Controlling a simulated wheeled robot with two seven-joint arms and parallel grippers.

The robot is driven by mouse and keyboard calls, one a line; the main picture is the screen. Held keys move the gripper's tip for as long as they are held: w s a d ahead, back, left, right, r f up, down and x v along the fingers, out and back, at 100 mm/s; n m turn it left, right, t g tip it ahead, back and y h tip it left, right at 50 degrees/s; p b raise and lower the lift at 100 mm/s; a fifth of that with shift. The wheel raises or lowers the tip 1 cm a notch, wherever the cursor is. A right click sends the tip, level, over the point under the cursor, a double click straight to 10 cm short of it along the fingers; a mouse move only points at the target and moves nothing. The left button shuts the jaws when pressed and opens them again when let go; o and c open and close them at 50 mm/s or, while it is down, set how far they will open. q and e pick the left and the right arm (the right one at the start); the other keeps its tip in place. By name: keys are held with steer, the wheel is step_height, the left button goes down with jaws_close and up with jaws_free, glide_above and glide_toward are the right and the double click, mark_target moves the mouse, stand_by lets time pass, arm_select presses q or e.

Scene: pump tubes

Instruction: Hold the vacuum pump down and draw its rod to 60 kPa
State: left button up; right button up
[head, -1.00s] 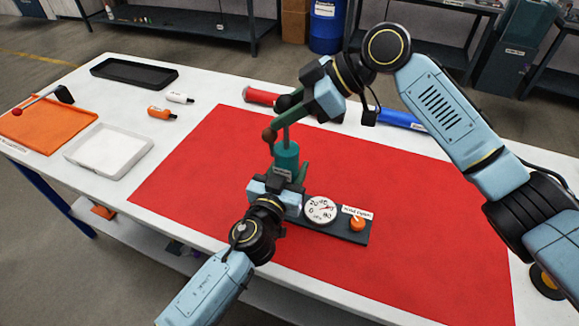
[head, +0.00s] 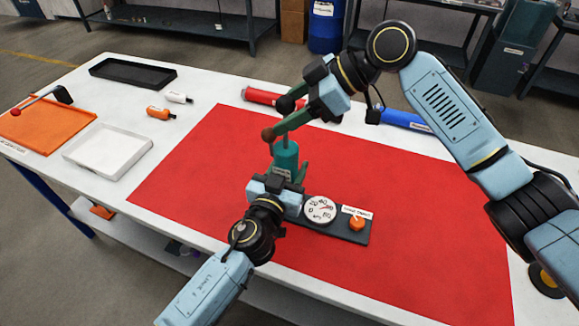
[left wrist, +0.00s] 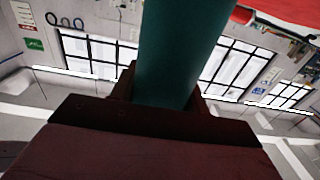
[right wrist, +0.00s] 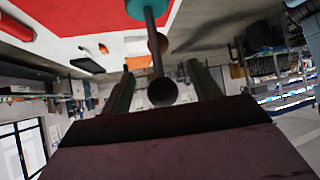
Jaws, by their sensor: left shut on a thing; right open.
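The teal vacuum pump (head: 286,158) stands upright on a dark base (head: 352,236) on the red mat. Its grey rod (right wrist: 152,35) rises from the top and ends in a brown handle (right wrist: 162,93). My left gripper (head: 272,187) is shut on the pump's body; the left wrist view shows the teal cylinder (left wrist: 175,50) between the fingers. My right gripper (head: 277,118) is open at the handle. In the right wrist view its fingers stand on either side of the handle, apart from it. The round white gauge (head: 319,209) is too small to read.
An orange knob (head: 357,224) sits on the base. Red (head: 265,97) and blue (head: 402,119) tubes lie behind the mat (head: 420,200). At left are a white tray (head: 80,165), an orange tray (head: 30,148), a black tray (head: 133,61) and two small bottles. The right half of the mat is clear.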

arm_select(q)
steer(key=o, duration=1.4)
arm_select(e)
steer(key=v, duration=0.7)
arm_select(q)
steer(key=v, duration=1.2)
